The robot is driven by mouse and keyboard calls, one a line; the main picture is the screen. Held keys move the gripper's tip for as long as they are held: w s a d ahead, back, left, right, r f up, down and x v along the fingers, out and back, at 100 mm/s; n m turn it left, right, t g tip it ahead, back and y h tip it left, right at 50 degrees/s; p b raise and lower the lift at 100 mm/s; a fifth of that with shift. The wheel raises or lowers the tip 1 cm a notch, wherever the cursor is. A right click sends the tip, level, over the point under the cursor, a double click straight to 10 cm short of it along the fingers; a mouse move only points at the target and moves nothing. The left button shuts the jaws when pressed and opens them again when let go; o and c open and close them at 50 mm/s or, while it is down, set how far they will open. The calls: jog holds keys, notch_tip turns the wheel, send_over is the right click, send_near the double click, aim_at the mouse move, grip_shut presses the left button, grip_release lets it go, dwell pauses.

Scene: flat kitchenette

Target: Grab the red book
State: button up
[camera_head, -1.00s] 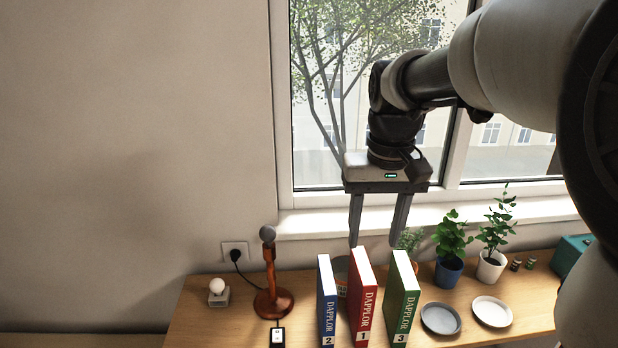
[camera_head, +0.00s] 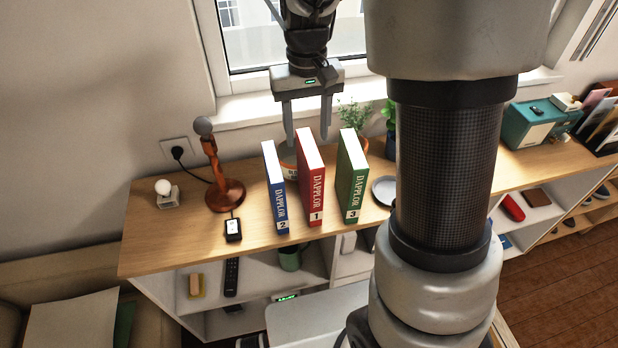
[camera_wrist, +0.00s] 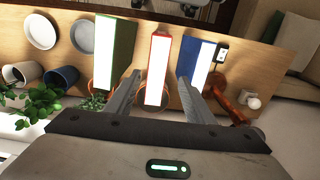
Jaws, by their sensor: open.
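The red book (camera_head: 311,181) stands upright on the wooden shelf top, between a blue book (camera_head: 276,188) and a green book (camera_head: 351,176). Its spine reads "DAPPLOR 1" and faces the head camera. My gripper (camera_head: 307,138) is open and empty, above and behind the red book in the head view. In the wrist view the red book (camera_wrist: 158,70) shows its white top edge, near the middle between my gripper's fingers (camera_wrist: 160,92). I cannot tell the exact height gap between fingertips and book.
An orange lamp (camera_head: 222,185) and a small black device (camera_head: 233,230) stand left of the books. Potted plants (camera_head: 352,117) stand behind, by the window. A grey plate (camera_head: 384,189) lies right of the green book. Shelf compartments (camera_head: 255,272) are below.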

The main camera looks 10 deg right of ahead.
aim_at(309, 147)
jog(key=shift+w+d+f, duration=0.1)
jog(key=shift+d+f, duration=0.05)
jog(key=shift+f, duration=1.5)
jog(key=shift+d+f, duration=0.15)
jog(key=shift+f, duration=1.5)
grip_shut()
jog(key=shift+r, duration=0.1)
